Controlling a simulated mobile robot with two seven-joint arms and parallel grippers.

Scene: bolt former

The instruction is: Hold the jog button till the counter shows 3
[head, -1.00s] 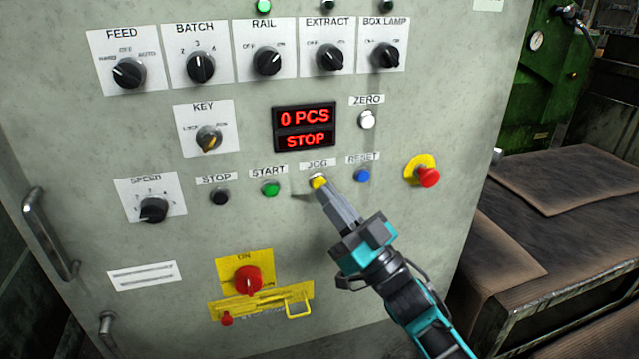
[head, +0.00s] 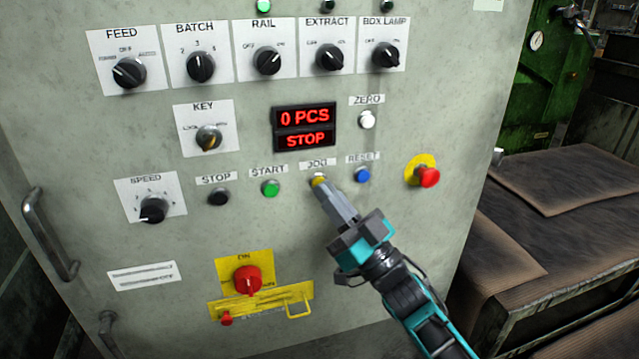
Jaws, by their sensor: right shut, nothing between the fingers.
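The yellow JOG button (head: 317,181) sits on the grey control panel (head: 90,235), under its JOG label. My right gripper (head: 325,190) is shut with nothing in it. Its fingertips are at the button and cover its lower right part; I cannot tell whether they touch it or press it in. The counter display (head: 304,127) reads 0 PCS above STOP in red. My left gripper is not in view.
The green START button (head: 270,188) is left of JOG and the blue RESET button (head: 363,175) is right of it. The white ZERO button (head: 367,120) is above RESET. A red emergency stop (head: 428,177) stands out near the panel's right edge.

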